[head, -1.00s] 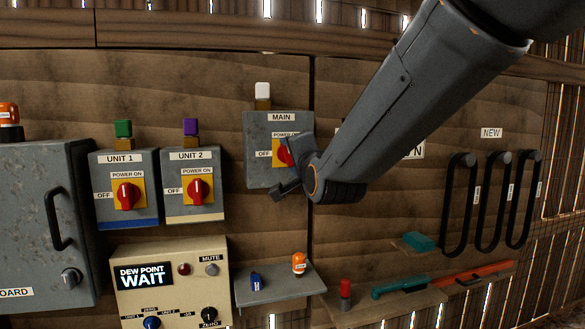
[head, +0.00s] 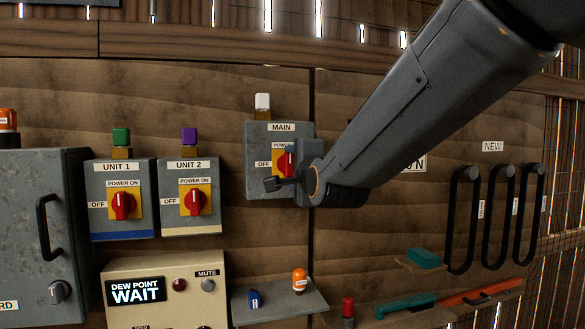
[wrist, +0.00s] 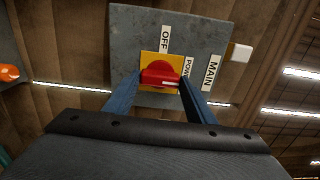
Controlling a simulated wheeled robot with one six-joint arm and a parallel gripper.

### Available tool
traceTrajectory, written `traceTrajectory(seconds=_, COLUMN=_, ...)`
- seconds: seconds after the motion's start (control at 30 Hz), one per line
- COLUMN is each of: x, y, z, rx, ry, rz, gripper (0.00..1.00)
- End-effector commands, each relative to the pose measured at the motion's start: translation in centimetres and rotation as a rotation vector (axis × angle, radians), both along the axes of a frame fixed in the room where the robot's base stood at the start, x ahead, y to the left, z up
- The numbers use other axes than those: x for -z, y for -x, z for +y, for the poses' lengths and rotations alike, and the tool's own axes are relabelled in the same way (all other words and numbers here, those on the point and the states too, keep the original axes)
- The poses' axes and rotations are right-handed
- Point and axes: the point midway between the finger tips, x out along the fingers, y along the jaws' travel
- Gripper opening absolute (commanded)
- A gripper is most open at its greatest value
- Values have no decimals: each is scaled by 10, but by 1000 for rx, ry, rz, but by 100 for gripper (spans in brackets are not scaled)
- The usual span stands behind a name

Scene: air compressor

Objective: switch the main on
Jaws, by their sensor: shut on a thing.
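The MAIN switch box (head: 257,155) is a grey box on the wooden wall, with a white lamp (head: 262,101) on top. The knob's white mark is on the side toward the POWER ON label, not toward the OFF label (wrist: 165,39).
UNIT 1 (head: 122,200) and UNIT 2 (head: 189,197) boxes are left of MAIN, their red knobs upright. Below are a DEW POINT panel (head: 190,268) reading WAIT and a small shelf (head: 270,305) with small items. Black belts (head: 463,220) hang at right.

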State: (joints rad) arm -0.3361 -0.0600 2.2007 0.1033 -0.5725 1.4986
Motion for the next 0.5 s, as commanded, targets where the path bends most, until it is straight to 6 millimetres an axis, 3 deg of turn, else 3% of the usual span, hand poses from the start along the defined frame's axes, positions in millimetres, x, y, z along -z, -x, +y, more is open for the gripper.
traceTrajectory(seconds=0.1, x=1, y=0, z=0, rx=1, ry=-2, rz=3, gripper=28)
traceTrajectory(seconds=0.13, x=1, y=0, z=0, rx=1, ry=-2, rz=3, gripper=52)
traceTrajectory(seconds=0.23, x=1, y=0, z=0, rx=1, ry=-3, rz=2, gripper=69)
traceTrajectory(seconds=0.5, x=0, y=0, z=0, rx=0, ry=-1, rz=0, gripper=69)
